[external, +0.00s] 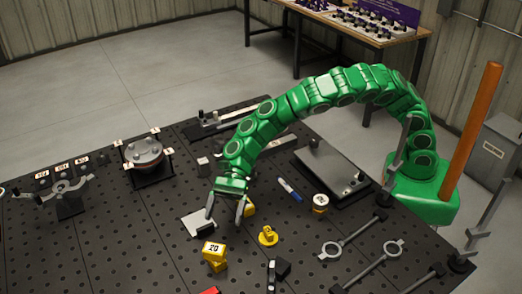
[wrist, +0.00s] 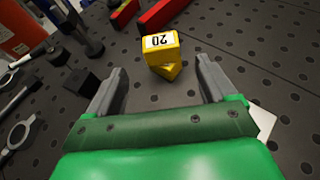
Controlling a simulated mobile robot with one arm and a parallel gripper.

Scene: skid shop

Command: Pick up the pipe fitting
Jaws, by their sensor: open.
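No piece is clearly recognisable as the pipe fitting. A small yellow part with a raised, knob-like top (external: 267,237) stands on the black perforated table in the external view, right of my gripper and nearer the camera. I cannot tell if it is the fitting. My gripper (external: 225,207) points down low over the table, fingers apart. In the wrist view, my gripper (wrist: 157,88) has its two grey fingers wide apart with nothing between them.
Another yellow piece (external: 250,210) is partly hidden behind a finger.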

